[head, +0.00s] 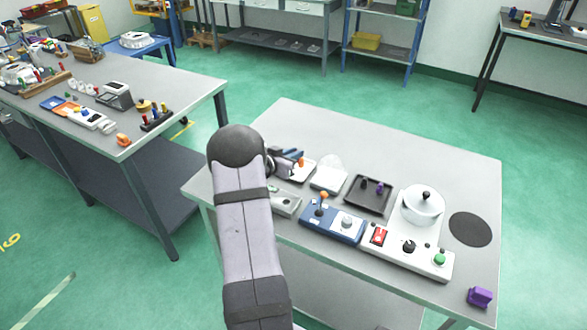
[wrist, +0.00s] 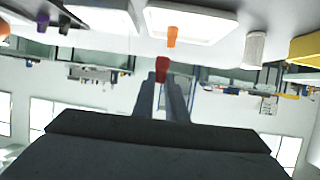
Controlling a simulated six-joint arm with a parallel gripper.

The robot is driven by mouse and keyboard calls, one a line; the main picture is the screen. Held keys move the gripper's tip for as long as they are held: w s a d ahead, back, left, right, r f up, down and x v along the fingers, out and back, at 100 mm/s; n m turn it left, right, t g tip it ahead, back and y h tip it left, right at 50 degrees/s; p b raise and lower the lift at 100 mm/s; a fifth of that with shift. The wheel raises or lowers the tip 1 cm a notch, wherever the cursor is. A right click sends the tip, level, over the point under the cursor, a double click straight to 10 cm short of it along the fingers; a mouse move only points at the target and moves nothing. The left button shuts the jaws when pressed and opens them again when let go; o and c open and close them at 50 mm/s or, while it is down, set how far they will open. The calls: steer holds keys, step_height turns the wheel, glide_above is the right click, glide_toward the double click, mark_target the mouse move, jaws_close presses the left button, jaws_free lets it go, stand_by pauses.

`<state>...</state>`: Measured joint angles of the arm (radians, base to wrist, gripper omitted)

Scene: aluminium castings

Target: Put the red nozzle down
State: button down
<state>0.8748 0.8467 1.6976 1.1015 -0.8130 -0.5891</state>
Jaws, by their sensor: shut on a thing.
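My gripper (wrist: 162,79) is shut on the red nozzle (wrist: 162,63), which sticks out past the fingertips in the wrist view. In the head view my gripper (head: 290,155) is over the back left of the near table, beside a white tray (head: 302,176). The red nozzle cannot be made out there. An orange nozzle (wrist: 171,36) stands on the white tray in the wrist view, and it also shows in the head view (head: 301,162). I cannot tell how high the red nozzle is above the surface.
A purple block (head: 480,297) lies at the front right. The back of the table (head: 400,147) is clear.

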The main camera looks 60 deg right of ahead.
mark_target(294, 179)
steer(key=shift+f+p, duration=0.6)
steer(key=shift+f, duration=2.7)
steer(key=shift+f, duration=0.2)
steer(key=c, duration=1.8)
jaws_free()
steer(key=shift+o, duration=0.2)
steer(key=shift+a+r, duration=0.1)
steer(key=shift+r, duration=0.15)
steer(key=b+v, duration=0.2)
steer(key=v, duration=0.9)
steer(key=shift+a+r, duration=0.1)
steer(key=shift+a, duration=0.3)
steer(key=shift+w, duration=0.1)
